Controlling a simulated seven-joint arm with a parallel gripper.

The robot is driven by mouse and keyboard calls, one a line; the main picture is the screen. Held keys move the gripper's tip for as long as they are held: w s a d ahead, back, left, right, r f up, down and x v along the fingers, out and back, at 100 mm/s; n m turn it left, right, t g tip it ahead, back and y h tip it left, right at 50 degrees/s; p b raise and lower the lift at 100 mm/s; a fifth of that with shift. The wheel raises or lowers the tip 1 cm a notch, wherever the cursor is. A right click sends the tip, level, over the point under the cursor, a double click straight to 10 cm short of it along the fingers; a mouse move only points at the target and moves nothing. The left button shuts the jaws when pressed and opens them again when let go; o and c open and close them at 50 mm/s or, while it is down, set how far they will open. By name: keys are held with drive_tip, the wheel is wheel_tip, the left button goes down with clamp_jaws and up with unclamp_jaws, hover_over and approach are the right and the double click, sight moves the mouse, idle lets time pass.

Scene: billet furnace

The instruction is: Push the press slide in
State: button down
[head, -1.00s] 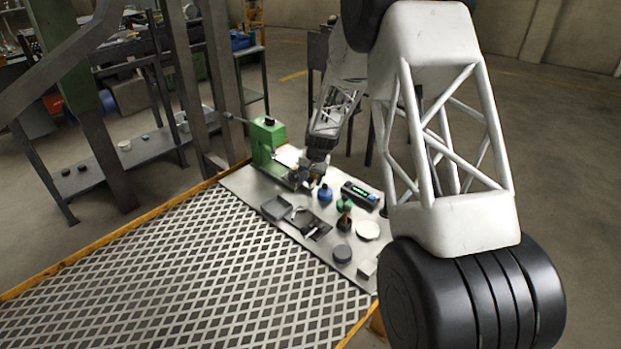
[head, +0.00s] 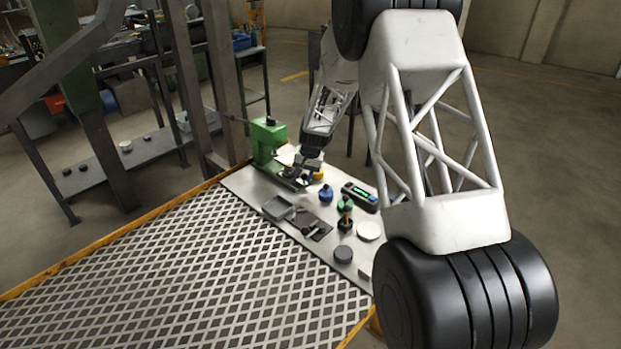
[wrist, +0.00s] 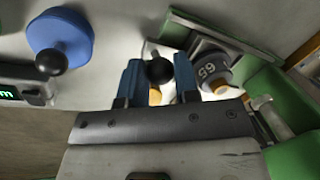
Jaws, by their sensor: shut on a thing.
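The green press (head: 268,140) stands at the far left corner of the bench in the head view; part of its green body (wrist: 292,150) shows at the right of the wrist view. My gripper (wrist: 158,72) has its two blue fingers on either side of a black ball knob (wrist: 158,69) and is shut on it. The knob seems to belong to the press slide, but most of the slide is hidden. A grey cylinder marked 65 (wrist: 212,70) sits beside the right finger. In the head view my gripper (head: 304,175) is beside the press base.
On the bench stand a blue round piece with a black knob (head: 326,194), a device with a green display (head: 360,196), a grey tray (head: 278,208), a white disc (head: 369,230) and a dark disc (head: 343,254). A patterned mesh surface (head: 180,265) lies left of the bench.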

sight(295, 176)
drive_tip(key=w+a, duration=0.3)
drive_tip(key=shift+w, duration=0.1)
drive_tip(key=c, duration=0.9)
unclamp_jaws()
drive_tip(key=shift+o, duration=0.2)
drive_tip(key=shift+r, duration=0.1)
wheel_tip(295, 176, up, 8)
drive_tip(key=d, duration=0.1)
drive_tip(key=shift+d+f, duration=0.2)
drive_tip(key=shift+f, duration=0.05)
drive_tip(key=shift+c, duration=0.3)
